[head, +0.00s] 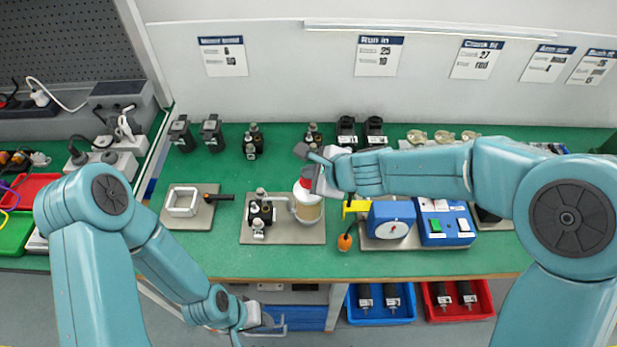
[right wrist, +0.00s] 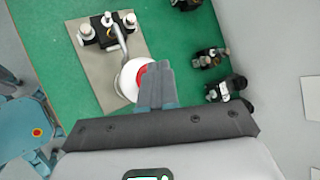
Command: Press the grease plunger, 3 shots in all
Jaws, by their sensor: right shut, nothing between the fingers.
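The grease pot (head: 308,208) has a white body with an amber lower part. It stands on a beige plate (head: 285,236) beside a dark block with pale-topped fittings, joined to it by a pale tube. The red plunger top (head: 305,184) shows on the pot; it also shows in the right wrist view (right wrist: 142,76), partly hidden by the fingers. My right gripper (head: 312,172) is shut and empty, its fingertips over or right beside the red top. I cannot tell whether they touch. My left gripper (head: 264,321) hangs low in front of the bench edge, its jaws unclear.
Right of the pot stand a blue unit with a round dial (head: 391,220) and a blue switch box (head: 446,222). Left is a plate with a square frame (head: 183,200). Dark fittings line the bench back. Blue (head: 381,304) and red (head: 458,301) bins sit below the front edge.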

